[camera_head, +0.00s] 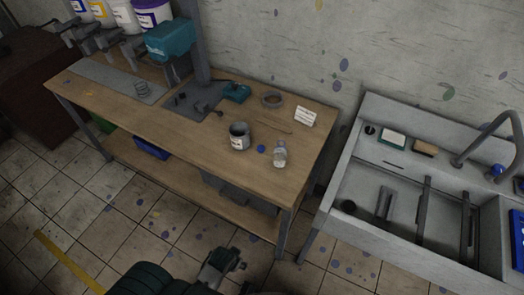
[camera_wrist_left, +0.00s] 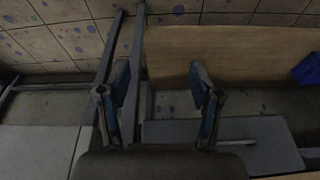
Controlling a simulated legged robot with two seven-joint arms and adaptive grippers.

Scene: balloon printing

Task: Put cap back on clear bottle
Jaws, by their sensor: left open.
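A small clear bottle (camera_head: 280,155) stands upright on the wooden workbench near its front right part. Its top looks uncapped. A small blue cap (camera_head: 261,149) lies on the bench just left of the bottle, apart from it. My left gripper (camera_head: 236,262) is low at the bottom of the head view, in front of the bench and well away from bottle and cap. In the left wrist view its two fingers (camera_wrist_left: 158,88) are spread with nothing between them. Bottle and cap do not show clearly in the wrist view. My right gripper is not in view.
A grey labelled can (camera_head: 239,137) stands left of the cap. A sink (camera_head: 349,165) with tools stands to the right. The bench (camera_head: 200,147) is clear along its front edge.

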